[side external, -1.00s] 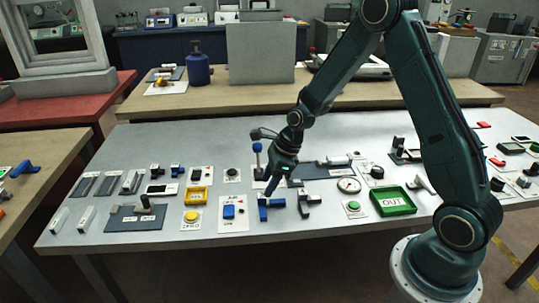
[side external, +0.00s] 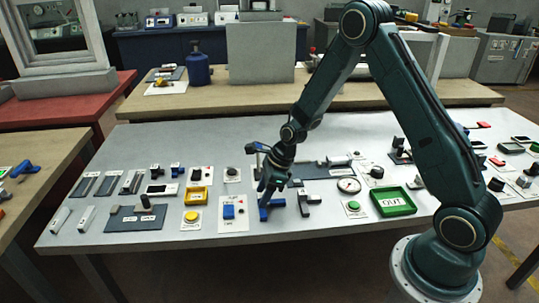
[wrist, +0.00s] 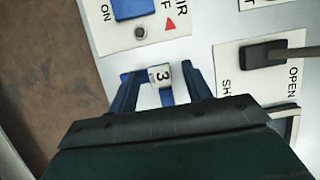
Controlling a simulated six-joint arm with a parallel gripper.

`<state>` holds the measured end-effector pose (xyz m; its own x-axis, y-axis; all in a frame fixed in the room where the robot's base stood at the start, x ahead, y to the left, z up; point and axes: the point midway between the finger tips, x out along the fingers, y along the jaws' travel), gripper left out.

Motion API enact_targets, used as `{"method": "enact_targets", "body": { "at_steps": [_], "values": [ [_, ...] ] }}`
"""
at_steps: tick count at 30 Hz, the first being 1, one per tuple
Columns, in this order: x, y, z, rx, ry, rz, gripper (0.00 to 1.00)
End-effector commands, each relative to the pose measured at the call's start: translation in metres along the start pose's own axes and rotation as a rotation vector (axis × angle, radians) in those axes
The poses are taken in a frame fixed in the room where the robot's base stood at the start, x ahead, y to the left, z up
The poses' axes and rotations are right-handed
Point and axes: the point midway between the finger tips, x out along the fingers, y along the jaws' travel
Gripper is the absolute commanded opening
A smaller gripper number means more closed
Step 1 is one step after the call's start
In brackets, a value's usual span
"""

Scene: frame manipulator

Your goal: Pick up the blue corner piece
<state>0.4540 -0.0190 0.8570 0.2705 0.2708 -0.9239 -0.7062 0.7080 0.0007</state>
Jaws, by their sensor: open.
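The blue corner piece (side external: 264,213) lies on the grey table near its front edge, partly hidden by my gripper (side external: 266,199). In the wrist view the blue corner piece (wrist: 167,97) carries a white label with a 3. It sits between the two fingers of my gripper (wrist: 160,78). The fingers are apart, one on each side of it, and the gripper is open. I cannot tell whether either finger touches the piece.
A panel with a blue switch (side external: 228,211) stands just left of the piece. A green OUT tray (side external: 393,213) is further right. In the wrist view a dark handle on an OPEN plate (wrist: 263,53) is near the right finger.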

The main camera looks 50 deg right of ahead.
Motion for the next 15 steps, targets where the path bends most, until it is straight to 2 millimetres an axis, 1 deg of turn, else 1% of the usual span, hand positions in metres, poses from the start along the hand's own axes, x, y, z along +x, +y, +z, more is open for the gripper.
{"method": "enact_targets", "body": {
  "at_steps": [1,5,6,8,9,15],
  "values": [
    [-0.0001,0.0000,0.0000,0.000,0.000,0.000,0.49],
    [-0.0002,0.0000,0.0000,0.000,0.000,0.000,0.24],
    [-0.0002,0.0000,0.0000,0.000,0.000,0.000,0.16],
    [-0.0002,0.0001,0.0000,0.000,0.000,0.000,0.04],
    [-0.0002,0.0001,0.0000,0.000,0.000,0.000,0.00],
    [-0.0003,0.0000,0.0002,0.000,0.000,0.000,0.00]
  ]
}}
